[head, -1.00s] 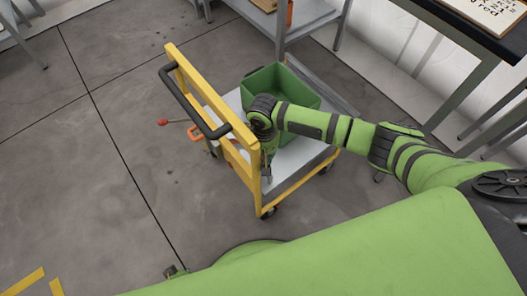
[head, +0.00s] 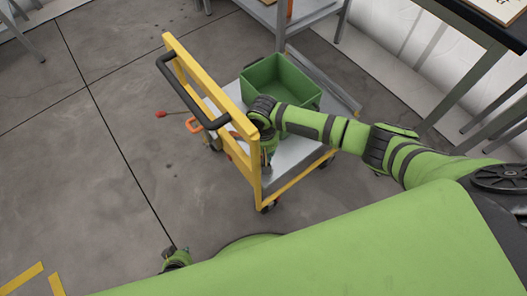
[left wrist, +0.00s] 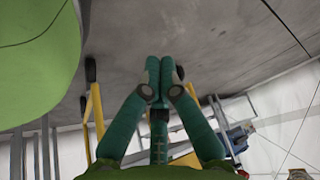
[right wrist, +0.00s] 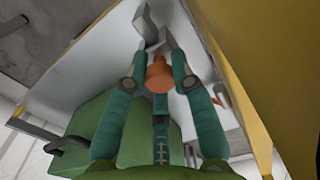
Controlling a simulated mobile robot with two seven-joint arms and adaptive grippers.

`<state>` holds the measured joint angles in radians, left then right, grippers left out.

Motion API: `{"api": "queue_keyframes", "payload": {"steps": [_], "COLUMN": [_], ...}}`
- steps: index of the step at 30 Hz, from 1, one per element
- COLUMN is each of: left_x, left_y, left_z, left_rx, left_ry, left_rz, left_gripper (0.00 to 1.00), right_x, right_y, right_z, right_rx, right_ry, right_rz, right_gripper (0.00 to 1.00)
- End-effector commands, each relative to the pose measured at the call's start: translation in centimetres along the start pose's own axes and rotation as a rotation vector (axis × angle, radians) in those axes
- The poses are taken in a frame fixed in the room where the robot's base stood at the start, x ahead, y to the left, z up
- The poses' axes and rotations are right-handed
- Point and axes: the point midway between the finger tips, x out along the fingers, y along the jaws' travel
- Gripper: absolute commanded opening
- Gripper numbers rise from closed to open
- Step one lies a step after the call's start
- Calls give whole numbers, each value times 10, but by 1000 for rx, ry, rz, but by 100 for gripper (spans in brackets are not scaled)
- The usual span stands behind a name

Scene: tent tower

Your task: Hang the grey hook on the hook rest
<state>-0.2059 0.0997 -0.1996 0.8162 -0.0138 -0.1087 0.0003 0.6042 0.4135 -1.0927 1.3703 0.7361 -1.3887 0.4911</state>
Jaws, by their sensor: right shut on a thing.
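My right gripper (right wrist: 157,50) reaches over the tray of the yellow cart. In the right wrist view its fingertips close on a grey angular piece (right wrist: 146,24), which looks like the grey hook. An orange rounded piece (right wrist: 160,74) shows between the fingers, and I cannot tell whether it belongs to the held thing. In the head view the right gripper (head: 267,150) is small and partly hidden by its wrist. My left gripper (left wrist: 165,72) is empty with fingers together. It shows at the bottom of the head view (head: 178,256), away from the cart. I cannot pick out the hook rest.
The yellow cart (head: 258,180) has a black handle (head: 190,92) and a grey tray. A green bin (head: 280,80) stands at its back. Red and orange tools (head: 193,124) lie past its left side. A dark table (head: 480,35) is at upper right.

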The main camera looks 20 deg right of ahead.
Motion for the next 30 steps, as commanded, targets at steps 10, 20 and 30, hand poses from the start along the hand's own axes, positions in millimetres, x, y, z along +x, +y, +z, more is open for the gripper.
{"api": "queue_keyframes", "payload": {"steps": [10,20,30], "left_x": [-2,-1,0], "left_y": [2,2,2], "left_z": [12,13,14], "left_rx": [-1,-2,-2], "left_ry": [-19,-21,-21], "left_rz": [3,3,3], "left_gripper": [0,0,0], "right_x": [0,4,8], "right_y": [0,0,0], "right_z": [0,0,0], "right_rx": [0,1,1], "right_ry": [0,0,1], "right_rz": [-1,0,-1], "right_gripper": [0,0,0]}}
